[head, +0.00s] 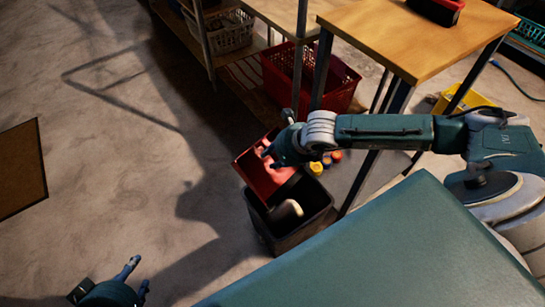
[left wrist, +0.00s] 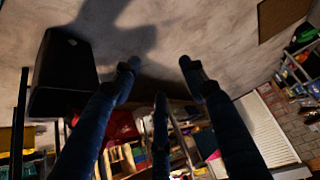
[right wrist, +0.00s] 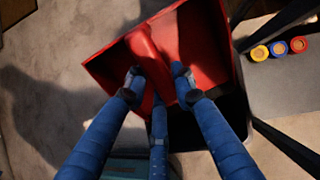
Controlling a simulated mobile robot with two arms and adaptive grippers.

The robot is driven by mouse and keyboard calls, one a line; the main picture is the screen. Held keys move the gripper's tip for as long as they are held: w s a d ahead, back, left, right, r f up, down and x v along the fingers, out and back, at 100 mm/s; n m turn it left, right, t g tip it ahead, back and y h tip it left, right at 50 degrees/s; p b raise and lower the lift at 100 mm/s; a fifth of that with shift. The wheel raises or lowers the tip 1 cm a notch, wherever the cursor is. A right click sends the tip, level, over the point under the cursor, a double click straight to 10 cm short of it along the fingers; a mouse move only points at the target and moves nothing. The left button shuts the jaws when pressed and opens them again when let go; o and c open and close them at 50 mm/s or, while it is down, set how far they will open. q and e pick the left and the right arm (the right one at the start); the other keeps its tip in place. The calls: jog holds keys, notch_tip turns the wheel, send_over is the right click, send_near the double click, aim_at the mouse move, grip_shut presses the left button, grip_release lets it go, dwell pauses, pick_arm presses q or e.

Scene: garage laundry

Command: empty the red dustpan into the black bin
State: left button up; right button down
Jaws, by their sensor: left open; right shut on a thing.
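The red dustpan (head: 262,178) is in my right gripper (head: 274,157), tilted over the black bin's (head: 308,222) back left edge. In the right wrist view my right gripper (right wrist: 155,82) is shut on the dustpan (right wrist: 205,45) at its raised middle part, and the dark bin (right wrist: 232,112) shows partly behind it. A pale, blurred object (head: 287,211) shows in the bin's mouth; I cannot tell whether it is falling or resting. My left gripper (head: 133,277) is open and empty at the lower left, away from the bin; its fingers (left wrist: 158,68) are spread in the left wrist view.
A teal surface (head: 390,250) lies right of the bin. A wooden table (head: 415,40) stands behind, with a red crate (head: 340,80) beside its legs. Several small coloured jars (head: 325,160) stand behind the bin. A brown mat (head: 20,168) lies at left; the floor between is clear.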

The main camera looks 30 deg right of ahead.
jog(key=shift+s+d+r+b, duration=0.1)
jog(key=shift+s+b, duration=0.15)
jog(key=shift+b, duration=0.15)
pick_arm(q)
jog(key=w+d+r+t+h, duration=0.1)
jog(key=w+d+r+t, duration=0.1)
jog(key=w+r, duration=0.3)
jog(key=shift+w+d+t, duration=0.15)
jog(key=shift+w+t, duration=0.55)
jog(key=shift+t, duration=0.1)
pick_arm(e)
jog(key=shift+s+r+t, duration=0.15)
jog(key=shift+t, duration=0.15)
pick_arm(q)
jog(key=shift+r, duration=0.1)
dwell(0.6)
